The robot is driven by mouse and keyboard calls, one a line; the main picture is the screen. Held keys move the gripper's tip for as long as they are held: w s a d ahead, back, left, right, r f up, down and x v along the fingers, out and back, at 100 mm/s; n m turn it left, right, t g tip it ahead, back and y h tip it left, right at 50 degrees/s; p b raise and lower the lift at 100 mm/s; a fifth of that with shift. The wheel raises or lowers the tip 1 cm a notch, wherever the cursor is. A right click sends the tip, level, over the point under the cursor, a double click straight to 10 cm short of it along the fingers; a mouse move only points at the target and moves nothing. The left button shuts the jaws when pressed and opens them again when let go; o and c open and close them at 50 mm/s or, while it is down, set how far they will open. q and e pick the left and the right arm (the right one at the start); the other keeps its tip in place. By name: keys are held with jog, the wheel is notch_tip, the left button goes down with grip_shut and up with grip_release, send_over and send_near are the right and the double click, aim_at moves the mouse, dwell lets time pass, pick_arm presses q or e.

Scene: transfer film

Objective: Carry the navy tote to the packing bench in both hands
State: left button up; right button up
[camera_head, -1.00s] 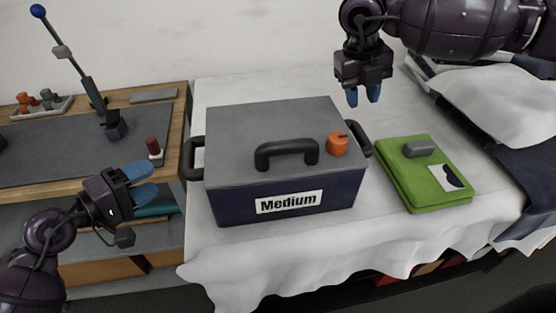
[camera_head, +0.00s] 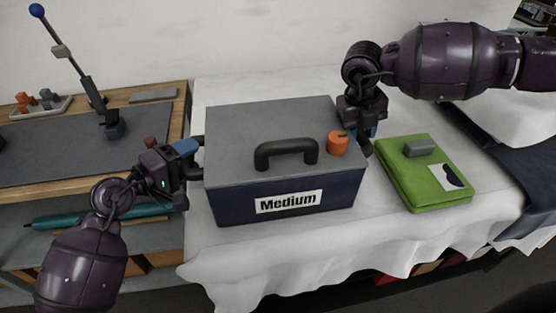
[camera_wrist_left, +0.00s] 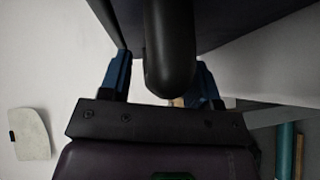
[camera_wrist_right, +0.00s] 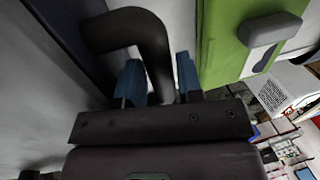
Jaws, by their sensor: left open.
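The navy tote (camera_head: 336,195) with a grey lid and a "Medium" label stands on the white-clothed table. A black handle and an orange knob (camera_head: 338,144) are on its lid. My left gripper (camera_head: 192,153) is at the tote's left side; in the left wrist view its blue fingers stand apart on both sides of the black side handle (camera_wrist_left: 168,50). My right gripper (camera_head: 366,140) is at the tote's right side. In the right wrist view its blue fingers are on both sides of the right side handle (camera_wrist_right: 130,32), with the left finger close to it; a firm grip cannot be made out.
A green folded item (camera_head: 410,180) with a grey block (camera_head: 419,148) on it lies right of the tote, close to my right gripper. A wooden bench (camera_head: 60,150) with a grey mat, a lamp-like stand and a small tray is at the left.

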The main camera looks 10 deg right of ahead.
pick_arm(q)
jog(key=shift+c, duration=0.3)
pick_arm(e)
jog(key=shift+c, duration=0.4)
pick_arm(q)
jog(key=c, duration=0.5)
pick_arm(e)
jog(key=c, duration=0.5)
pick_arm(q)
jog(key=shift+c, duration=1.1)
pick_arm(e)
grip_shut()
pick_arm(q)
grip_shut()
jog(key=shift+w+r, duration=0.1)
jog(key=shift+r, duration=0.1)
pick_arm(e)
jog(key=shift+w+r, duration=0.15)
jog(key=shift+r, duration=0.05)
